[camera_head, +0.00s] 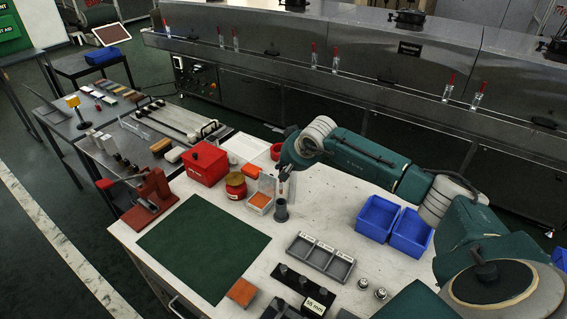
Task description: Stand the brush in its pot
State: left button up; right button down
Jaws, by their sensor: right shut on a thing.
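The right gripper (286,172) reaches in from the right over the white-topped bench and points down. It is shut on the brush (283,191), a thin upright thing of which only a little shows below the fingers. A small dark grey pot (281,212) stands upright on the bench directly under the gripper. The brush's lower end is at the pot's mouth; I cannot tell how far inside it is. My left gripper is not in view.
A clear box with orange content (260,202), a red-brown jar (236,187) and a red box (205,163) stand left of the pot. A grey divided tray (320,257) lies in front. Blue bins (378,218) stand right. The green mat (205,245) is bare.

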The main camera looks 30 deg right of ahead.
aim_at(282, 186)
notch_tip(282, 186, down, 9)
jog(key=b, duration=0.7)
jog(key=shift+r, duration=0.2)
jog(key=c, duration=1.7)
grip_release()
jog(key=shift+c, duration=0.2)
jog(key=v, duration=1.2)
jog(key=shift+f, duration=0.1)
